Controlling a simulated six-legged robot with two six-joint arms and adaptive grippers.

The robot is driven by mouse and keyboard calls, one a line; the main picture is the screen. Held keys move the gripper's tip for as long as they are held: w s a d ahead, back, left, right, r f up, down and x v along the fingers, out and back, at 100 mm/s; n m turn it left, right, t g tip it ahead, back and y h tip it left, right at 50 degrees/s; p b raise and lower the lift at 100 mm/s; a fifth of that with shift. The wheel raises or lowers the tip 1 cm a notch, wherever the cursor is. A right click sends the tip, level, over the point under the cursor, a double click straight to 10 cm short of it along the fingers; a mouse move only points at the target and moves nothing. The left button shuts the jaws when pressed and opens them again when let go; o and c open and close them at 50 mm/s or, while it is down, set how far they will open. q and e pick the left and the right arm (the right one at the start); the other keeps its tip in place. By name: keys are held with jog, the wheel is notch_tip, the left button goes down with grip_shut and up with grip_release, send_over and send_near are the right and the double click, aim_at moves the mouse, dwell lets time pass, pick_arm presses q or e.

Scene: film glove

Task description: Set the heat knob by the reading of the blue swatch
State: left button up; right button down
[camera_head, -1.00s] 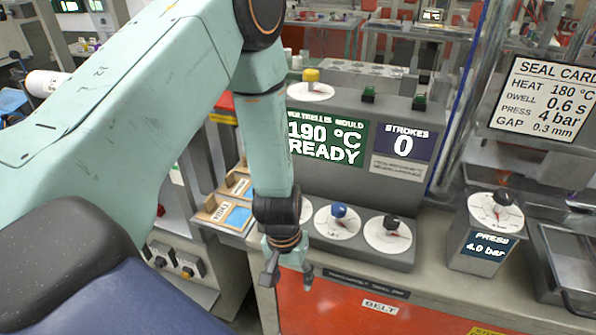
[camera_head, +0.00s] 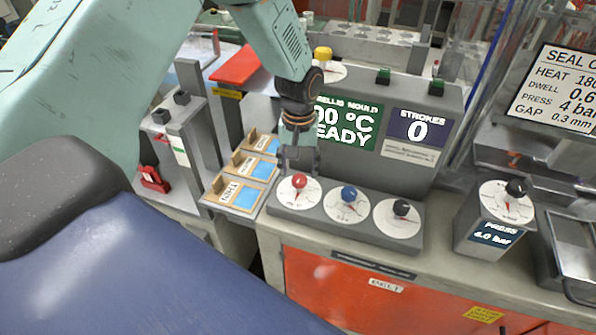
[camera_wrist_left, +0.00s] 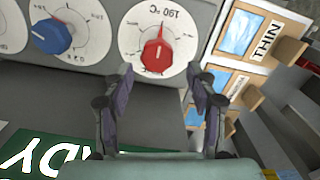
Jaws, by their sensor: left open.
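The red knob (camera_head: 299,181) sits on the left white dial of the grey console. Three wooden trays with blue swatches stand left of the console. The nearest swatch (camera_head: 246,197) shows in the wrist view (camera_wrist_left: 238,32) beside a THIN label. My right gripper is out of view.
A blue knob (camera_head: 349,193) and a black knob (camera_head: 401,208) stand right of the red one. The green display (camera_head: 347,128) reads READY, its left part hidden by my arm. A press dial box (camera_head: 492,235) and a SEAL CARD sign (camera_head: 555,90) are at the right.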

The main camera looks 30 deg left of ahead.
pick_arm(q)
jog(key=shift+s+d+f, duration=0.15)
jog(key=shift+s+d, duration=0.7)
jog(key=shift+s, duration=0.2)
jog(key=shift+w+a+f, duration=0.75)
jog(key=shift+w, duration=0.1)
jog(key=shift+c, duration=1.4)
jog(key=shift+s+d+r, duration=0.1)
jog(key=shift+d+r, duration=0.1)
jog(key=shift+d, duration=0.1)
jog(key=shift+c, duration=0.9)
jog(key=shift+s+d+r, duration=0.3)
jog(key=shift+s+r, duration=0.1)
jog(key=shift+s, duration=0.15)
jog(key=shift+c, duration=1.4)
jog(key=shift+a, duration=0.1)
jog(key=shift+c, duration=0.8)
jog(key=shift+w+a+f, duration=0.15)
jog(key=shift+w+f, duration=0.05)
jog(key=shift+w, duration=0.25)
jog(key=shift+c, duration=1.3)
jog(key=shift+s, duration=0.1)
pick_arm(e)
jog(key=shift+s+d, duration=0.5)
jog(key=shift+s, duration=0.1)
